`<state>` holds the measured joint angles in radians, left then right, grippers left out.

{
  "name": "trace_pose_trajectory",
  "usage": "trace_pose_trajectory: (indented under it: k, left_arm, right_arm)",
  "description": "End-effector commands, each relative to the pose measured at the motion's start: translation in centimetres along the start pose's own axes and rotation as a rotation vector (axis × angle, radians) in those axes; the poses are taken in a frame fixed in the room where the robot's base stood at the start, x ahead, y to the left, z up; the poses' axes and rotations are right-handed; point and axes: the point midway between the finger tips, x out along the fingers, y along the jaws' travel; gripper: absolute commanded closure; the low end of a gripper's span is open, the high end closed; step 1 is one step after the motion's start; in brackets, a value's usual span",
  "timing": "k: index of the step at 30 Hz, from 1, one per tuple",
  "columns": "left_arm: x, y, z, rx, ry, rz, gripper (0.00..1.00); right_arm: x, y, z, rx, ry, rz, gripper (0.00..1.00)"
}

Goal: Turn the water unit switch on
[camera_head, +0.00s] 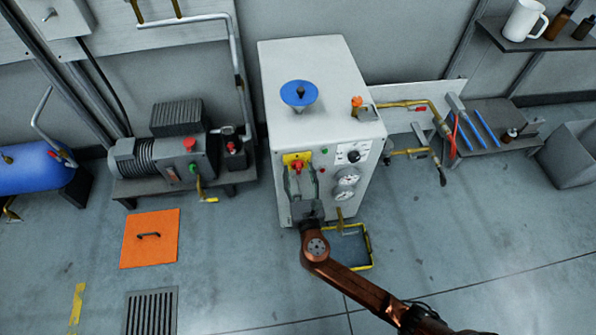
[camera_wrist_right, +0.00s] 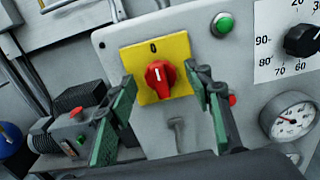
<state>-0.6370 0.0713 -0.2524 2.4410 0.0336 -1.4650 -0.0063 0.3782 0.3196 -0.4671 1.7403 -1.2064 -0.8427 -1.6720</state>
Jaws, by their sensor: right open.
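The water unit (camera_head: 308,120) is a white cabinet in the middle of the head view. Its switch is a red rotary knob (camera_wrist_right: 160,76) on a yellow plate (camera_wrist_right: 181,49) marked 0 at the top; the knob also shows in the head view (camera_head: 297,166). A white mark on the knob points up towards the 0. My right gripper (camera_wrist_right: 162,84) is open, with one finger on each side of the knob. It looks empty; whether the fingertips touch the plate, I cannot tell. My left gripper is not in view.
A green button (camera_wrist_right: 223,25), a black dial (camera_wrist_right: 302,40) and a gauge (camera_wrist_right: 293,122) sit right of the switch. A blue funnel (camera_head: 299,94) stands on top of the cabinet. A motor pump (camera_head: 150,157) stands left.

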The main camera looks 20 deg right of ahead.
Motion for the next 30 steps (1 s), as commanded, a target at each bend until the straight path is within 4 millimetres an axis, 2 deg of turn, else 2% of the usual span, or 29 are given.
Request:
trace_pose_trajectory:
  k: [8, 26, 30]
  left_arm:
    - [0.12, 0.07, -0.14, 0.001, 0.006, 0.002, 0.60]
    - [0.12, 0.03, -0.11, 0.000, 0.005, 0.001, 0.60]
    - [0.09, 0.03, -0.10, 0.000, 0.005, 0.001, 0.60]
  right_arm:
    - [0.15, -0.02, 0.08, 0.000, -0.001, 0.000, 0.53]
    - [0.12, -0.01, 0.04, 0.001, 0.000, 0.000, 0.94]
    - [0.11, -0.01, 0.04, 0.005, 0.000, 0.000, 0.94]
